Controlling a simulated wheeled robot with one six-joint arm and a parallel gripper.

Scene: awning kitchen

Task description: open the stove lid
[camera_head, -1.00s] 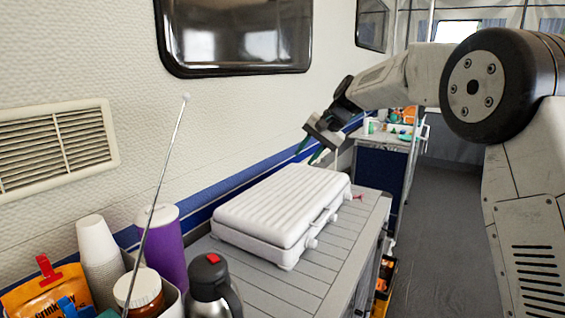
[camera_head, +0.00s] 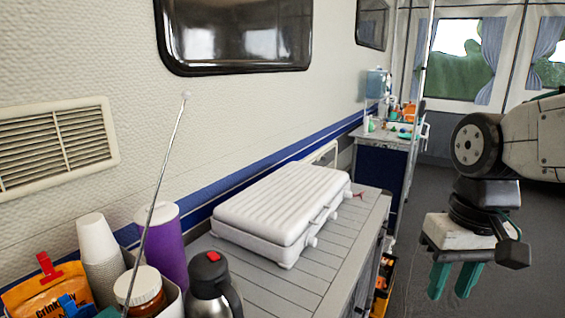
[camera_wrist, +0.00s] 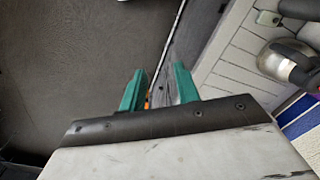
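The white stove (camera_head: 275,230) sits on the slatted grey counter (camera_head: 290,288) against the wall in the head view. Its ribbed lid (camera_head: 285,201) lies flat and shut on the base, and knobs show along its right front side. My gripper (camera_head: 455,282) hangs to the right of the counter, over the floor, with its green fingers pointing down. The fingers are apart and empty, well away from the stove. In the wrist view my gripper (camera_wrist: 160,88) also shows its two green fingers with a gap between them. The stove is not in the wrist view.
A metal flask (camera_head: 210,285), a purple cylinder (camera_head: 166,250), paper cups (camera_head: 100,255) and a jar (camera_head: 140,290) crowd the counter's near end. A thin rod (camera_head: 163,180) rises there. A second counter stands farther back.

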